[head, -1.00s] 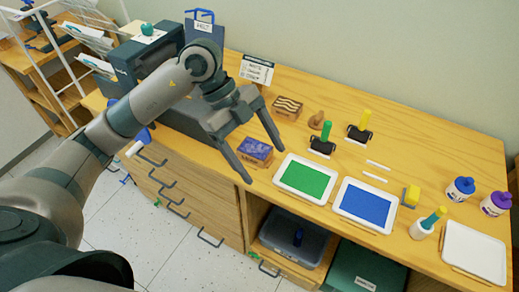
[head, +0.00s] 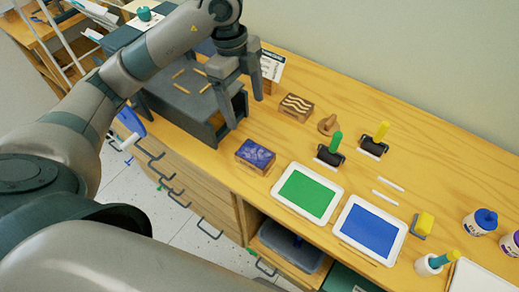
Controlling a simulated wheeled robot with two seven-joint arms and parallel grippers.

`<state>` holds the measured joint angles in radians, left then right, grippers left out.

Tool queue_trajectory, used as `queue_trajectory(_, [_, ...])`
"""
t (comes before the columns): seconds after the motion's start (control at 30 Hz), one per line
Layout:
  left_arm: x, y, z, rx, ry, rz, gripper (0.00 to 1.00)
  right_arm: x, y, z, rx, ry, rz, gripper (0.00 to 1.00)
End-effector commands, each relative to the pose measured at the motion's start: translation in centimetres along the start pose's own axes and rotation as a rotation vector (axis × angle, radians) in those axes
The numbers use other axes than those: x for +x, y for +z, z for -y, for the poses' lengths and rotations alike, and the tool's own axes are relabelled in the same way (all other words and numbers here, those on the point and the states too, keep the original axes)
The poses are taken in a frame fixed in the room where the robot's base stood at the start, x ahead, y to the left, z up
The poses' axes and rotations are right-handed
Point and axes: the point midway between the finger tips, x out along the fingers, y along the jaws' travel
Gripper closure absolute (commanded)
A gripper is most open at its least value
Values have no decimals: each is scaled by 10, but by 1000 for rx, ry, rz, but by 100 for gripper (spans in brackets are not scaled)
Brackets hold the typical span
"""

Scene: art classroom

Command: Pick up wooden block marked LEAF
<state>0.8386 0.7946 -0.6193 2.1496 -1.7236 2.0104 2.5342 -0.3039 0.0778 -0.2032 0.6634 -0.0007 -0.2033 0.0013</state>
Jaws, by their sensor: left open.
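A wooden block with a blue top and a pale leaf-like pattern (head: 255,156) lies on the table, left of the green tray. I take it for the LEAF block; its side lettering is too small to read. My left gripper (head: 246,113) is open and empty, with its fingers pointing down. In the picture it is above the blue-topped block, apart from it. My right gripper is not in view.
A wave-patterned block (head: 296,106) and a wooden knob-like piece (head: 328,124) lie behind. A dark grey machine (head: 188,100) stands left. Right are a green tray (head: 307,193), a blue tray (head: 370,229) and rollers (head: 330,153). The front edge is close to the block.

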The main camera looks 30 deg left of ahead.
Motion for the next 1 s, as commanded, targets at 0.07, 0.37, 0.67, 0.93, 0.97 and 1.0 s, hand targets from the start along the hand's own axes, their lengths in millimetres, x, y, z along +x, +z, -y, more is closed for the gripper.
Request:
queue_trajectory(0.07, [0,0,0,0,0,1,23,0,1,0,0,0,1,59])
queue_trajectory(0.37, [2,0,0,0,1,-1,23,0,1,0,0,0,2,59])
queue_trajectory(0.67, [30,-1,-1,0,5,-2,23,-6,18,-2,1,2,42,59])
queue_trajectory(0.93, [79,-1,-1,-1,6,-2,23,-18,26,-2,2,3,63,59])
queue_trajectory(0.97, [85,-1,-1,-2,5,-2,23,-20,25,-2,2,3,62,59])
queue_trajectory(1.0, [91,-1,-1,0,5,-1,23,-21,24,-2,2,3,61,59])
